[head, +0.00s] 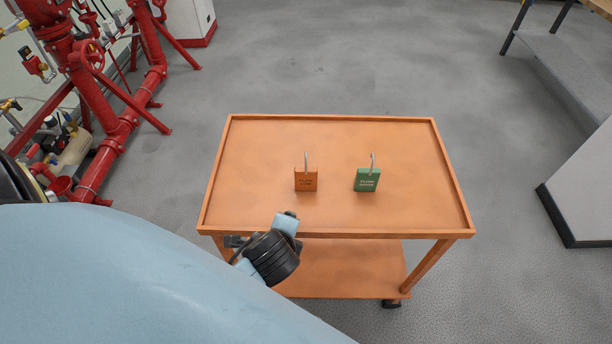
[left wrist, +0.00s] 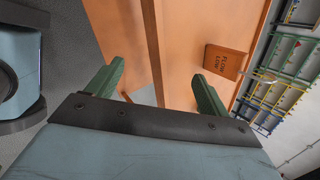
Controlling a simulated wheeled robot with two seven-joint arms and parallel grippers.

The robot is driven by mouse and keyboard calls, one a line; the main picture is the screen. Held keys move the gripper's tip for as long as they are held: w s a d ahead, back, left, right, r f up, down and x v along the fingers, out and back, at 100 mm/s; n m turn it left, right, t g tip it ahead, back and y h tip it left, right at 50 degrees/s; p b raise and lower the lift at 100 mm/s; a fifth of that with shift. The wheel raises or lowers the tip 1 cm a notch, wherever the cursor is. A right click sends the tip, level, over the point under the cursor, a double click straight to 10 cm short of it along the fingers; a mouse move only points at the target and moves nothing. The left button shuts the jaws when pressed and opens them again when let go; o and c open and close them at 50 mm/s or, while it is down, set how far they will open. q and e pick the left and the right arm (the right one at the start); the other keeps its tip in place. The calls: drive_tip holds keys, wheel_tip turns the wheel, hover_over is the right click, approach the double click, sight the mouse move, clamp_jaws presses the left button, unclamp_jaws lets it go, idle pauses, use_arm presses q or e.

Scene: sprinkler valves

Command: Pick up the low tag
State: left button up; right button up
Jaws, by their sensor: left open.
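The low tag (head: 306,180) is a small orange tag with a metal loop on top, standing on the orange cart's top left of centre. My right gripper is not in view.
A green tag (head: 367,180) with a metal loop stands right of the orange one. The cart (head: 335,233) has a raised rim and a lower shelf. Red pipes and valves (head: 120,125) stand at the left. The rest of the cart top is clear.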

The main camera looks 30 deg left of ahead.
use_arm(q)
drive_tip(key=w+r+m+t+y, duration=0.2)
drive_tip(key=w+r+m+t, duration=0.4)
drive_tip(key=m, duration=0.7)
drive_tip(key=m+g+b, duration=0.1)
drive_tip(key=g, duration=0.1)
approach(306, 178)
drive_tip(key=shift+y, duration=0.3)
drive_tip(key=x, duration=0.5)
drive_tip(key=shift+f, duration=0.45)
drive_tip(key=shift+w+r+b+x, duration=0.15)
drive_tip(key=shift+b+x, duration=0.2)
drive_tip(key=shift+x, duration=1.05)
drive_tip(key=shift+w+r+b+x, duration=0.1)
drive_tip(key=shift+b+x, duration=0.2)
drive_tip(key=shift+x, duration=1.1)
drive_tip(key=shift+s+d+r, duration=0.1)
drive_tip(key=shift+d, duration=0.05)
drive_tip(key=shift+c, duration=0.4)
drive_tip(key=c, duration=1)
